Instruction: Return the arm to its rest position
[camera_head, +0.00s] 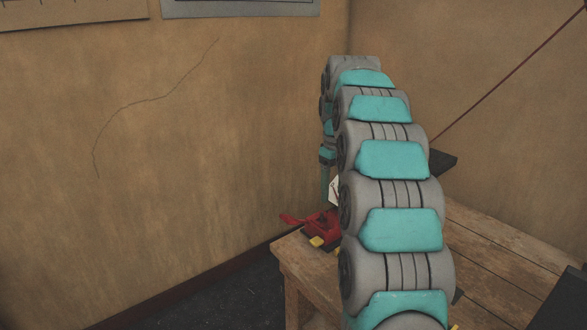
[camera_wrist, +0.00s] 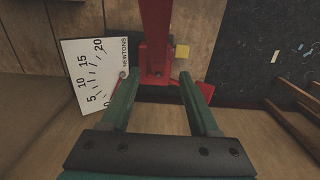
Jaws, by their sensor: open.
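In the wrist view my gripper (camera_wrist: 158,76) is open, with its two green fingers apart. A red device (camera_wrist: 155,45) with an upright post shows beyond and between the fingertips; I cannot tell whether they touch it. A white dial card (camera_wrist: 92,75) marked "NEWTONS" is beside the post. In the head view my segmented grey and teal arm is raised in an arch over the table. The gripper end hangs at the arm's far side, mostly hidden by it. The red device (camera_head: 318,228) lies low on the table's left end, partly hidden by my arm.
The wooden table (camera_head: 490,245) runs toward the lower right. Walls (camera_head: 200,170) stand close at left and behind. A dark flat piece (camera_head: 441,161) shows right of my arm. A dark red line (camera_head: 500,80) slants across the right wall. Dark floor (camera_head: 235,300) is clear at left.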

